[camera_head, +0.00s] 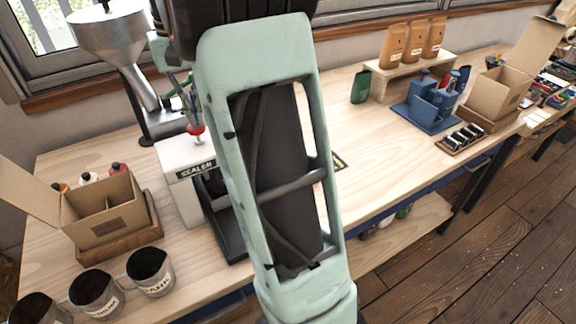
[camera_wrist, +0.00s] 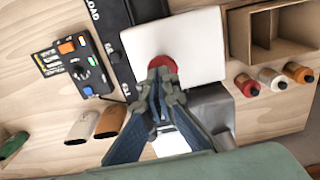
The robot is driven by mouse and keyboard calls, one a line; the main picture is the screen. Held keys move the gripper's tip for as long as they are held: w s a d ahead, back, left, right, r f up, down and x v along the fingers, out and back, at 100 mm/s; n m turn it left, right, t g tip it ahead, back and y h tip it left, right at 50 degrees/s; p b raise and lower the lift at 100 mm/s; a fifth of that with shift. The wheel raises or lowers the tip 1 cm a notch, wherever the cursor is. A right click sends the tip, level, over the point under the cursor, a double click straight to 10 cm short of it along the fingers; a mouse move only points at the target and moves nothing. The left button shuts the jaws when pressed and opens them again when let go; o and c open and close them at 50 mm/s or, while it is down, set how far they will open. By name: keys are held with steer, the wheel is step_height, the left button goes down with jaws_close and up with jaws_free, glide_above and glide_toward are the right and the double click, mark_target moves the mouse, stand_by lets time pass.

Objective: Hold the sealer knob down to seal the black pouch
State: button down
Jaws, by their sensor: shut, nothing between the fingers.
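The sealer (camera_head: 178,182) is a white box labelled SEALER on the bench, left of my arm in the head view. Its red knob (camera_head: 195,129) stands on top; the knob also shows in the wrist view (camera_wrist: 163,62), partly covered by the fingertips. My gripper (camera_head: 191,108) is shut and empty, its fingertips (camera_wrist: 160,82) right at the knob. They look close to or touching it; I cannot tell whether it is pressed down. A black bed (camera_head: 231,235) extends from the sealer, partly behind my arm. I cannot make out the black pouch.
An open cardboard box (camera_head: 103,216) stands left of the sealer, with several metal cups in front. A steel hopper (camera_head: 112,40) rises behind.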

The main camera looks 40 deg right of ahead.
steer(key=shift+f+b, duration=0.8)
steer(key=shift+f, duration=0.65)
steer(key=shift+r, duration=0.1)
stand_by(0.9)
step_height(320, 180, up, 6)
steer(key=p, duration=0.6)
stand_by(0.7)
